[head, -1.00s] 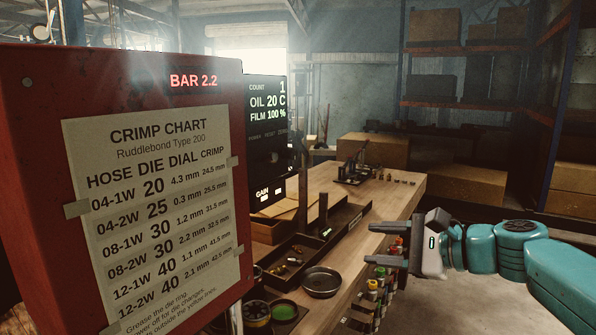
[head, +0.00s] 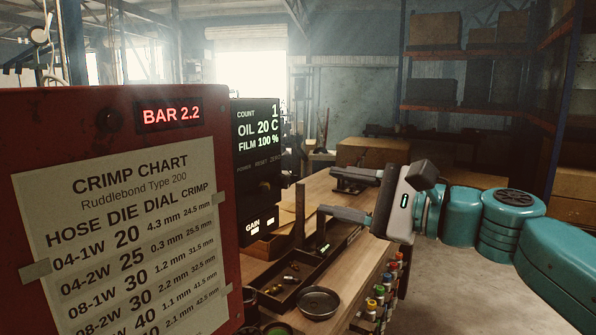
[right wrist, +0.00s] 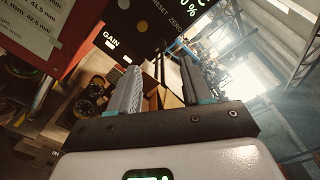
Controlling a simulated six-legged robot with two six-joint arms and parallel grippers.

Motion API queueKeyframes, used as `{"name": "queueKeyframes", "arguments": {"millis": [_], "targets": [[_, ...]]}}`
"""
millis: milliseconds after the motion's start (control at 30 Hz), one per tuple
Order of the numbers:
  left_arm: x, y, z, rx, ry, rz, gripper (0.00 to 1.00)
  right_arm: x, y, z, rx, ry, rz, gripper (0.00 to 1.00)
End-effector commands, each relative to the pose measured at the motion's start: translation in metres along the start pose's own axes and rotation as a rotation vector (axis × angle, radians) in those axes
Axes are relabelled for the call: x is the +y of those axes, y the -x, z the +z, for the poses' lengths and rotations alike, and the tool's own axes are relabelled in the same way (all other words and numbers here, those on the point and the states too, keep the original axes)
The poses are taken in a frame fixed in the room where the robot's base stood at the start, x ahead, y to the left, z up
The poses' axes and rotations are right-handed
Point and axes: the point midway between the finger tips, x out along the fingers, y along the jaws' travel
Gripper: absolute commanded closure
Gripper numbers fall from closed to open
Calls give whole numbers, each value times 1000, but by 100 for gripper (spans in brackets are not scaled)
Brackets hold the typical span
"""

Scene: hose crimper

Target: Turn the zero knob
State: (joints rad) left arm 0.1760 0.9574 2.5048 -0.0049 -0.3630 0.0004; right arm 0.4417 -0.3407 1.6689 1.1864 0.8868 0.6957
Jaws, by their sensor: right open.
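The dark control panel (head: 257,150) stands right of the red cabinet, with a lit readout showing count 1, oil 20 C and film 100 %. Small labels POWER, RESET and ZERO run below the readout; the zero knob itself is too dark to make out in the head view. My right gripper (head: 328,190) is open and empty, right of the panel and apart from it, fingers pointing left over the bench. In the right wrist view, the open fingers (right wrist: 160,66) point up toward the panel (right wrist: 146,28), where RESET, ZERO and GAIN labels show. My left gripper is out of view.
The red cabinet (head: 222,262) with a crimp chart (head: 125,240) fills the left. The wooden bench (head: 350,275) holds a tray of fittings (head: 262,282) and a round dish (head: 318,303). Colored bottles (head: 378,290) line its right side. Shelves (head: 470,52) stand behind.

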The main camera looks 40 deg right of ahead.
Motion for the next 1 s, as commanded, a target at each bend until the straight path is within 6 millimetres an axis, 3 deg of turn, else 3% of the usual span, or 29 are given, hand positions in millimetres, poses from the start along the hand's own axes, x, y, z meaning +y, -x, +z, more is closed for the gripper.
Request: {"name": "queueKeyframes", "arguments": {"millis": [100, 300, 500, 767, 900, 1000], "targets": [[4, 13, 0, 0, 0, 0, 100, -2, -30, 3, -6, -2, 5, 52], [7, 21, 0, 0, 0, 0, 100, -2, -65, 0, -3, -1, 3, 52], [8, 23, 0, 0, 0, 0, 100, -2, -79, -3, -1, 0, 1, 52], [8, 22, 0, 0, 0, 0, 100, -2, -80, -3, 0, 1, 0, 52], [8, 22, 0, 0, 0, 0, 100, -2, -80, -3, 0, 0, 0, 97], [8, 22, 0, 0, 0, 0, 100, -2, -80, -3, 0, 0, 0, 100]]}}
